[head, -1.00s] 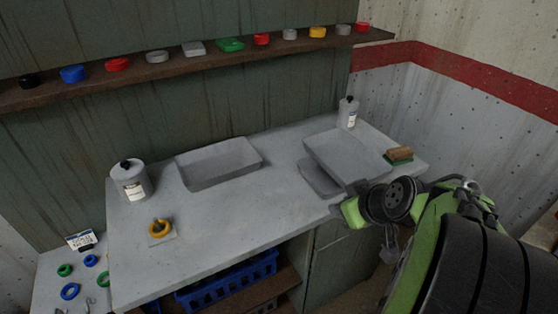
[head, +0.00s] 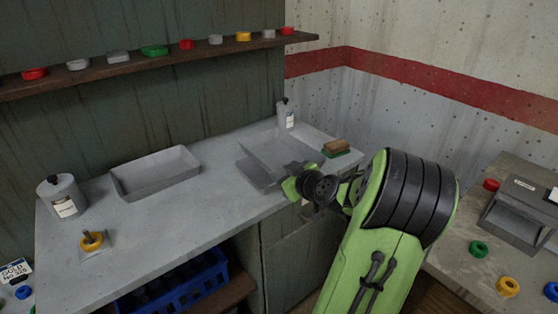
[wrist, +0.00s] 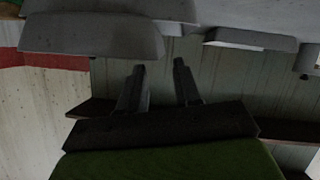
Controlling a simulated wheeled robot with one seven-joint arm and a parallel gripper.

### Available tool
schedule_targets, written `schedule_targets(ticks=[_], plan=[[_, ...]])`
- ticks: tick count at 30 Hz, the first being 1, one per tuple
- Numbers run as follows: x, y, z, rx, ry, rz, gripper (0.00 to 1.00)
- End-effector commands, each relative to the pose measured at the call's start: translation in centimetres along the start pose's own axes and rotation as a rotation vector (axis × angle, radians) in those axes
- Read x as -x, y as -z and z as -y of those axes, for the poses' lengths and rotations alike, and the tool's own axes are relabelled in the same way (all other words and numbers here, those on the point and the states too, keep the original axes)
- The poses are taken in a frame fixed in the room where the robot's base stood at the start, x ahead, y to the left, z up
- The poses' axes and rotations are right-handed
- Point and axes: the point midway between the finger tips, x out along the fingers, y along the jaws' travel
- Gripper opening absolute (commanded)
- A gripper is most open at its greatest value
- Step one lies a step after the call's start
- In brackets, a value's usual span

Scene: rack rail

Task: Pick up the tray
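Two shallow grey trays sit on the grey bench in the head view. One tray (head: 155,175) is left of centre. The other tray (head: 283,151) is at the right, looks tilted, and has a darker grey patch beside its lower left side; I cannot tell if that is shadow or a second object. My gripper (head: 292,186) is at this right tray's near edge, partly covering it. In the wrist view a grey tray (wrist: 90,38) is close to the fingertips. The fingers of my gripper (wrist: 160,68) stand apart with nothing seen between them.
A sponge or brush (head: 336,147) and a white bottle (head: 286,113) stand near the right tray. A grey canister (head: 62,196) and a yellow ring (head: 91,241) are at the left. A second table (head: 470,235) with coloured rings is at the right. A shelf (head: 150,67) runs above.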

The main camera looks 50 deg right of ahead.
Motion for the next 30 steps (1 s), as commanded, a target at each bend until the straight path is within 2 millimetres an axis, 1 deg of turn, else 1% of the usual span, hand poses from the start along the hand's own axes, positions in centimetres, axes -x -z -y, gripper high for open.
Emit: schedule_targets(ticks=[4,7,10,12,17,18,23,24,30], plan=[[-1.9,0.1,0.1,0.0,0.003,-0.002,0.33],[-3.9,0.3,0.1,0.0,0.003,-0.004,0.33],[-5.4,0.3,0.1,0.0,0.002,-0.002,0.33],[-5.9,0.3,0.0,0.0,0.0,0.0,0.33],[-5.9,0.3,0.0,0.0,-0.001,0.001,0.33],[-5.8,0.3,0.0,0.0,-0.001,0.001,0.31],[-5.8,0.3,0.0,0.0,0.0,0.001,0.07],[-5.8,0.3,0.0,0.0,0.0,0.001,0.01],[-5.8,0.3,0.0,0.0,0.0,0.001,0.0]])
